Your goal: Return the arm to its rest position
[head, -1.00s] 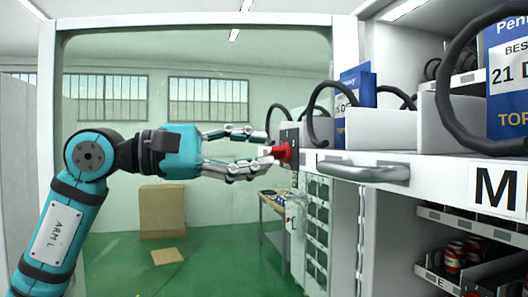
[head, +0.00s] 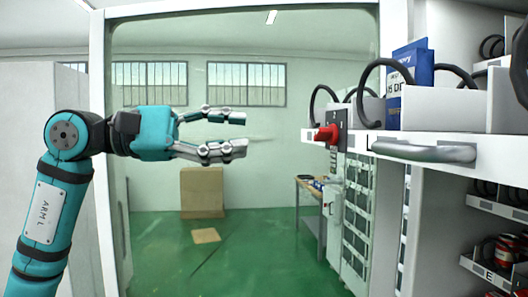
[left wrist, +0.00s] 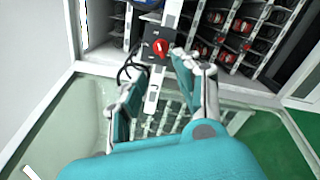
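My left arm, teal and labelled ARM L, reaches in from the left in the head view. Its gripper (head: 243,133) is open and empty, with a clear gap between the fingers. The red knob (head: 328,134) on its dark plate at the end of the white shelf is to the right of the fingertips, apart from them. In the left wrist view the gripper (left wrist: 150,75) has its fingers spread, and the red knob (left wrist: 159,47) shows beyond them. My right gripper is not in view.
A white shelf edge with a grey handle (head: 424,151) juts out at right. A blue box (head: 409,80) and black loops stand above it. Red cans (head: 507,249) sit on lower racks. A glass panel in a white frame (head: 97,150) is behind the arm. A cardboard box (head: 202,192) stands far back.

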